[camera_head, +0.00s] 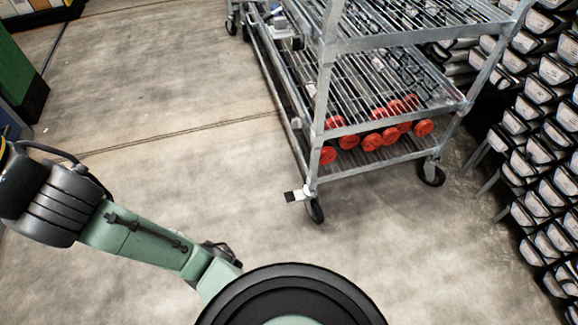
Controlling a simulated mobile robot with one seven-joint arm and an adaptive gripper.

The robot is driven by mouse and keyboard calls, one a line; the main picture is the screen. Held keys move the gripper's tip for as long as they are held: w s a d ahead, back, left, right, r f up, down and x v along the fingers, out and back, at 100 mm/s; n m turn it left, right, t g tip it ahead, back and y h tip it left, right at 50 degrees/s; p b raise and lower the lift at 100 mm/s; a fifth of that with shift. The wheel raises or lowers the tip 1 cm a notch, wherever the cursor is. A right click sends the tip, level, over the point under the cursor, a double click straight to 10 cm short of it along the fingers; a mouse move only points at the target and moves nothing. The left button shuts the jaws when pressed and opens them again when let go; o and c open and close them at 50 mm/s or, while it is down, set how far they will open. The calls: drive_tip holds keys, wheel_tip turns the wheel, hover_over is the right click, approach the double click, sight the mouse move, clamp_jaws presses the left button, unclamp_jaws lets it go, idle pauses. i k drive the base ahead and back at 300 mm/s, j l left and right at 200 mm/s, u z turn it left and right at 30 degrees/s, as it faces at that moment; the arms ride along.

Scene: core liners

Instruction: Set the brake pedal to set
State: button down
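A metal wire-shelf cart (335,95) on casters stands at the upper middle and right. What looks like its brake pedal (294,196), a small pale plate with a dark end, sticks out to the left at the cart's near left corner, just above the caster (314,210). The pedal is too small to tell whether it is pressed down or raised. My green and black arm crosses the lower left, apart from the cart. My gripper is not in view.
Red round-ended pieces (372,141) lie on the cart's lower shelf. Another caster (432,173) is at the near right corner. A rack of several labelled dark bins (540,150) fills the right side. The concrete floor (190,110) left of the cart is clear.

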sight(295, 196)
drive_tip(key=i, duration=0.95)
